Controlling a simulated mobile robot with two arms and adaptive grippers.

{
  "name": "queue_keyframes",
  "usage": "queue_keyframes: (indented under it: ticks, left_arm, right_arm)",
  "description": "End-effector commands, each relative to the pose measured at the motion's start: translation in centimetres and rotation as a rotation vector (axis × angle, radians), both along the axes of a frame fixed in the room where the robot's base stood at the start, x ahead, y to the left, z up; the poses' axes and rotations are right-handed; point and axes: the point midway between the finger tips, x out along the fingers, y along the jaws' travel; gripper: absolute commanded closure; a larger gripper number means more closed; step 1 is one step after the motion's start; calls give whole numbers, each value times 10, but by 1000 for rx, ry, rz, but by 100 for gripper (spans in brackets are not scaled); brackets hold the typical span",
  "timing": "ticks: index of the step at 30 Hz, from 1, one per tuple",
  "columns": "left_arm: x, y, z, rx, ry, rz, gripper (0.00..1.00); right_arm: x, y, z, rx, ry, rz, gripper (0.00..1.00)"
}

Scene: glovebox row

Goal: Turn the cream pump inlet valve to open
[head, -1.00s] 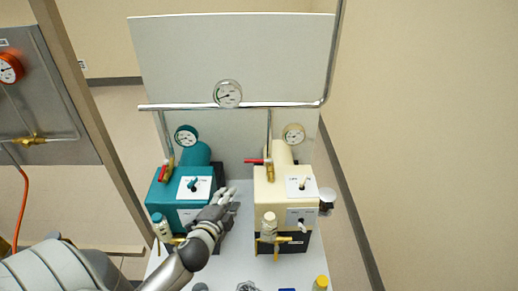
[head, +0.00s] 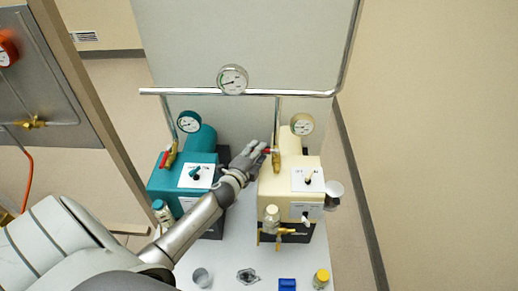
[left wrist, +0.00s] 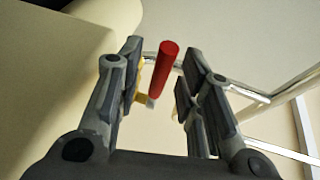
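The cream pump (head: 287,180) stands on the right of the white bench, with a label plate and switch on its top. Its brass inlet valve (head: 276,160) sits at the back, below the pipe, with a red lever pointing left toward my left gripper (head: 256,154). In the left wrist view, the red lever (left wrist: 164,70) stands between the two fingers of my left gripper (left wrist: 158,90), which are apart. I see a gap on both sides of the lever. In the head view the hand partly covers the lever. My right gripper is not in view.
The teal pump (head: 160,181) with its own red-levered valve (head: 168,158) stands to the left, close to my left arm. A metal pipe with a gauge (head: 232,80) runs above both pumps. A glass jar (head: 202,277), blue block (head: 287,284) and yellow-capped bottle (head: 321,278) are at the front.

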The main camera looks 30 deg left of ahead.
Motion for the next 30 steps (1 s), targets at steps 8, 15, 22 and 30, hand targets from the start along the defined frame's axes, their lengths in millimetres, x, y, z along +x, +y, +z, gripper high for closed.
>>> queue_keyframes:
  ticks: [8,15,22,30]
  left_arm:
    - [17,2,-3,0,0,0,65]
    - [17,2,-4,0,1,0,65]
    - [17,2,-3,0,1,0,90]
    - [17,2,-3,0,1,0,100]
  right_arm:
    - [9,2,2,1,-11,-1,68]
    - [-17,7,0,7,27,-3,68]
    - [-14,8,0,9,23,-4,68]
    - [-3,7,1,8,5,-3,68]
